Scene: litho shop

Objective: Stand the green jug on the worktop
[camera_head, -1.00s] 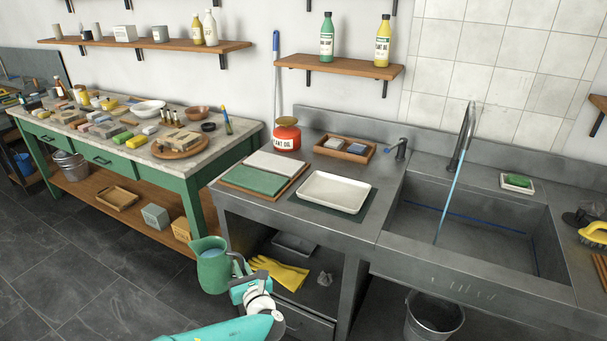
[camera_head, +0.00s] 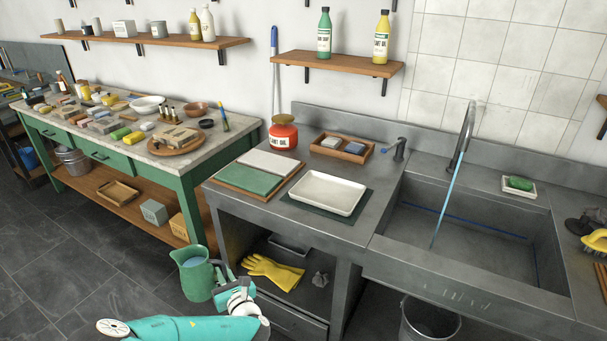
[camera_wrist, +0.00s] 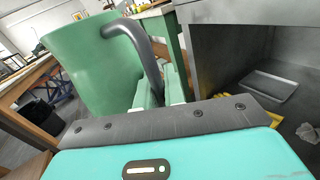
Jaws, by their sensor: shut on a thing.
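The green jug (camera_head: 197,275) is upright in the head view, with pale bluish liquid showing at its mouth. My gripper (camera_head: 222,284) is shut on it at its right side, where its dark handle is. In the wrist view the jug (camera_wrist: 92,62) fills the upper left, and its dark handle (camera_wrist: 140,45) runs down between my gripper's fingers (camera_wrist: 160,92). The jug hangs in front of the metal unit, lower than the grey worktop (camera_head: 337,232). My arm comes in from the bottom of the head view.
The worktop carries a white tray (camera_head: 328,193), a green pad (camera_head: 247,179), a red tin (camera_head: 283,133) and a wooden box (camera_head: 345,150). The sink (camera_head: 465,235) is at right. Yellow gloves (camera_head: 272,271) lie on the shelf below. A cluttered green bench (camera_head: 190,185) stands at left.

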